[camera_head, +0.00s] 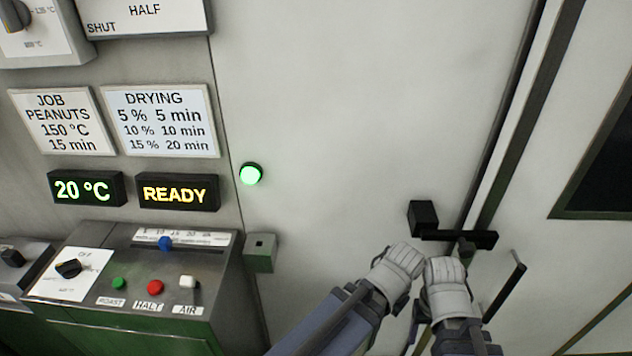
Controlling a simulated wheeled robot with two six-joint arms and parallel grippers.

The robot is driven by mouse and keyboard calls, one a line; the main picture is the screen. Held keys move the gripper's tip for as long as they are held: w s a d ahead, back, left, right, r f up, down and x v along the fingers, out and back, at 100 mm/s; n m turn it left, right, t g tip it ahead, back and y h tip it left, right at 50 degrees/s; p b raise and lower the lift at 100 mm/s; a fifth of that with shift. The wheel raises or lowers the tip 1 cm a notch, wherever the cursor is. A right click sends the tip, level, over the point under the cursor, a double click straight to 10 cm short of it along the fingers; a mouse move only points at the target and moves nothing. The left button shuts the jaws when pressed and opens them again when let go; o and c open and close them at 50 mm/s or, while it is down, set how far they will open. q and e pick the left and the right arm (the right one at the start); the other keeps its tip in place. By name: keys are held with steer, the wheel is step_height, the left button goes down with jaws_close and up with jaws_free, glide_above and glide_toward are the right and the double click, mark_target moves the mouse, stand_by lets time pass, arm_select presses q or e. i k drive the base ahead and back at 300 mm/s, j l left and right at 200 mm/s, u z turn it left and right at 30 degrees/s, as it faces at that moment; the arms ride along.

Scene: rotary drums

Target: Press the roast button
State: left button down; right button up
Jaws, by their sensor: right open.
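The roast button is a small green button (119,283) on the sloped control panel at lower left, above a label (111,301) reading ROAST. A red button (155,287) above HALT and a white switch (188,282) above AIR sit to its right. My right gripper (424,262), with pale padded fingertips, is open at lower right, in front of the pale door and just below a black latch. It is well to the right of the roast button and apart from it. I see nothing held in it. My left gripper is not in view.
The panel also has a black knob (68,268) and a blue slider (165,243). Displays above read 20 °C (87,189) and READY (178,192). A green lamp (251,174) glows. A black latch (455,237) and bar handle (504,291) stick out at right.

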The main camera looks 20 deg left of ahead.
mark_target(120, 282)
steer(key=k+l+u, duration=0.1)
steer(key=u, duration=2.1)
